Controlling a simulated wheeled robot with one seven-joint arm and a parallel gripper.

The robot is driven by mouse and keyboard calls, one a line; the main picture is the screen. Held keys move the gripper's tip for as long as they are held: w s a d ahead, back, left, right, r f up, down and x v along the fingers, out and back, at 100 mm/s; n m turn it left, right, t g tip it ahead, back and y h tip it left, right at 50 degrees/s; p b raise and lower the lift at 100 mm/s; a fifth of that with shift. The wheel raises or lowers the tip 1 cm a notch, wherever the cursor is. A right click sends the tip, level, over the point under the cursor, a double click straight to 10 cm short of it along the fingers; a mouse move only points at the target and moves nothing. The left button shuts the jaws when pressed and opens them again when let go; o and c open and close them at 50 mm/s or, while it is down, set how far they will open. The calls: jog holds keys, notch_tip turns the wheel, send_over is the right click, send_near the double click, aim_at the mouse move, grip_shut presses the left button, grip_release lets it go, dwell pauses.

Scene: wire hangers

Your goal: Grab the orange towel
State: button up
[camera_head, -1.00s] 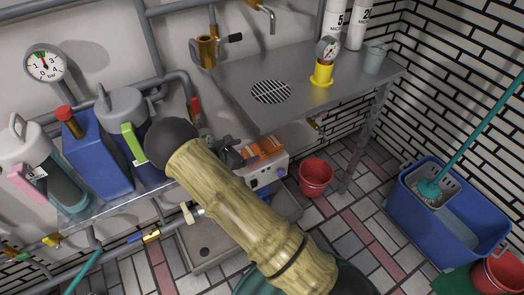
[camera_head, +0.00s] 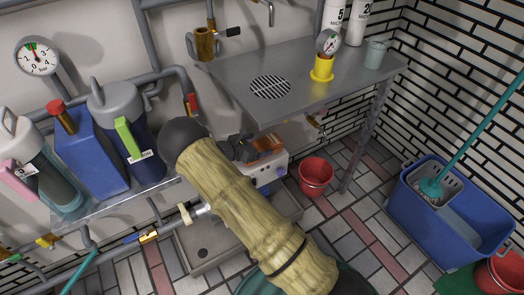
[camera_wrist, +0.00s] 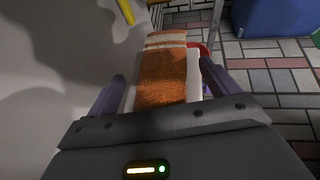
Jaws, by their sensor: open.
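The orange towel (camera_wrist: 163,75) with pale stripes near its far end lies on top of a white box-like unit. In the wrist view it is between the two fingers of my gripper (camera_wrist: 160,92), with a gap on each side. The fingers are open and hold nothing. In the head view the orange towel (camera_head: 262,146) shows only in part, just beyond my gripper (camera_head: 245,150). My arm hides much of the area around it. I cannot tell how far above the towel the fingertips are.
The white unit (camera_head: 272,170) stands under a metal table (camera_head: 330,80). A red bucket (camera_head: 316,176) is to its right. Bottles and a blue canister (camera_head: 90,150) stand on a shelf at left. A wall with pipes is close behind. A blue mop bucket (camera_head: 450,210) is at right.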

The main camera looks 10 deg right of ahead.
aim_at(257, 146)
dwell(0.4)
jog(key=c, duration=1.1)
jog(key=shift+r, duration=0.1)
jog(key=shift+r, duration=0.15)
jog(key=shift+c, duration=0.7)
notch_tip(257, 146, up, 10)
jog(key=p, duration=0.3)
jog(key=shift+f, duration=0.2)
jog(key=shift+c, duration=0.5)
